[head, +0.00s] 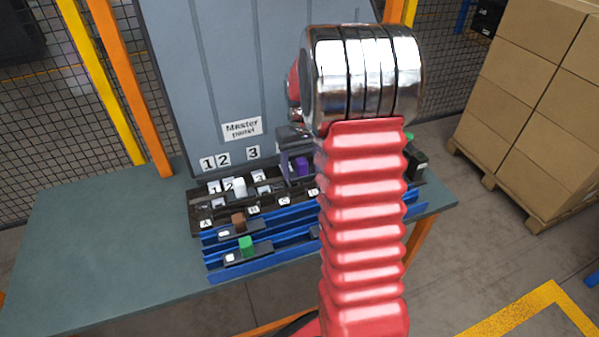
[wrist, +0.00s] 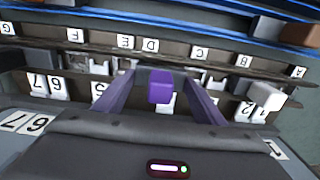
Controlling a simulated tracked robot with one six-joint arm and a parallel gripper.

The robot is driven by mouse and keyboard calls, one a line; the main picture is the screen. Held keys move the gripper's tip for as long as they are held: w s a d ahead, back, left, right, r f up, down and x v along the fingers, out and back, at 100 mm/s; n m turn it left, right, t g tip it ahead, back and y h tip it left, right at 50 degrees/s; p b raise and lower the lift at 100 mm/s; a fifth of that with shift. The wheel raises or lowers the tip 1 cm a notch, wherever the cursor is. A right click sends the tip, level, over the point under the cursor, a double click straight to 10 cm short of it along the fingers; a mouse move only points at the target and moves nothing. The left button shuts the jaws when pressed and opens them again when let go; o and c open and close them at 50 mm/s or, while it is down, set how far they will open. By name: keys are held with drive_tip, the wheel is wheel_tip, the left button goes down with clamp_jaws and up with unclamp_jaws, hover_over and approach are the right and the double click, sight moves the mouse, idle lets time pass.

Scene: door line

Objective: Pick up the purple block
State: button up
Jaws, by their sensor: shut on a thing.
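The purple block (wrist: 160,87) is between the two fingers of my gripper (wrist: 160,94) in the wrist view, and the gripper is shut on it. In the head view the purple block (head: 302,166) shows beside a finger of my gripper (head: 298,162), in front of the panel over the dark labelled rack (head: 262,196). I cannot tell whether the block touches the rack. My red arm hides the right part of the rack in the head view.
A white block (head: 239,187) stands on the rack. A brown block (head: 238,222) and a green block (head: 247,246) sit on the blue rails (head: 275,250) in front. The grey master panel (head: 225,80) rises behind. The table's left side (head: 100,240) is clear.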

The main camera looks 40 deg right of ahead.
wheel_tip(320, 180, up, 8)
drive_tip(key=shift+r, duration=0.1)
drive_tip(key=shift+a, duration=0.1)
idle(0.7)
